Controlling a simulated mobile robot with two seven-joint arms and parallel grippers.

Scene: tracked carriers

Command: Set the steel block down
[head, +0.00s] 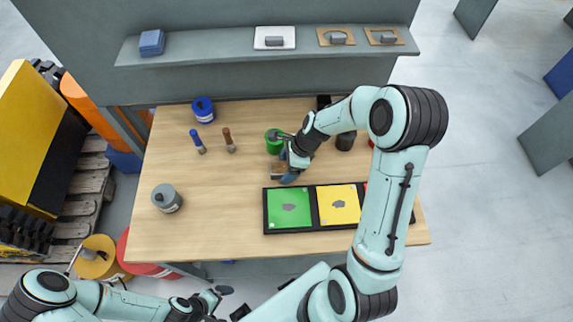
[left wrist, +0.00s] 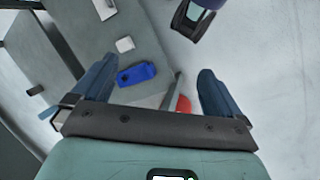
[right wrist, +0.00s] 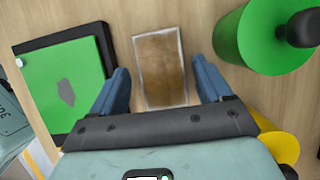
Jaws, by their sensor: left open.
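No plain steel block is clear on the table. My right gripper (head: 288,166) is low over the table, beside the green cylinder (head: 273,141). In the right wrist view its blue fingers (right wrist: 163,88) are apart. A brown rectangle with a pale grey rim (right wrist: 160,66) lies between and ahead of them, with gaps at both sides; I cannot tell whether it is the block or an empty tray. Small grey blocks rest on a white plate (head: 262,44) and on brown plates (head: 325,43) on the shelf. My left gripper (head: 213,296) is open and empty off the table's front.
A black tray with green (head: 289,221) and yellow (head: 339,216) panels lies just in front of my right gripper. The table's centre-left is free.

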